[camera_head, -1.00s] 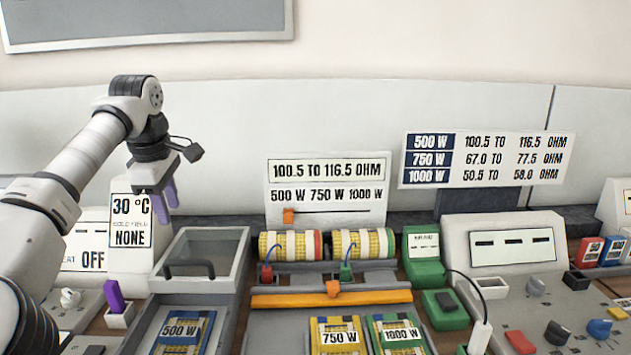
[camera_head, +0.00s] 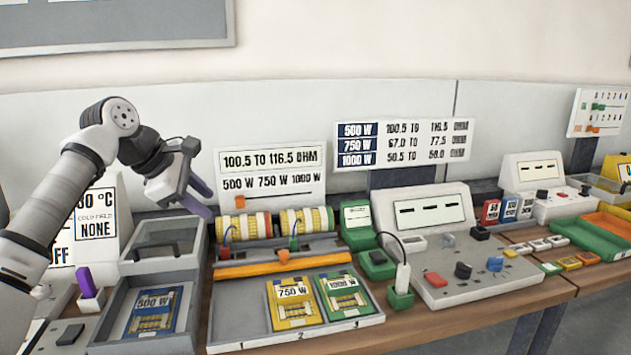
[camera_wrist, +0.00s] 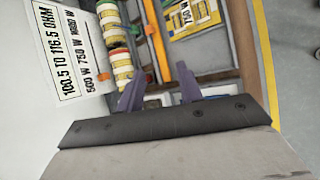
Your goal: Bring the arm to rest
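My gripper (camera_head: 199,199) is in the air at the left, above and behind the lidded tray (camera_head: 166,246). Its purple fingers point down and to the right in the head view. In the wrist view the two fingers of my gripper (camera_wrist: 160,88) stand apart with nothing between them. The gripper touches nothing that I can see.
Below lie a blue 500 W packet (camera_head: 155,311), a yellow 750 W packet (camera_head: 295,303) and a green 1000 W packet (camera_head: 342,294). A meter console (camera_head: 440,262) stands to the right.

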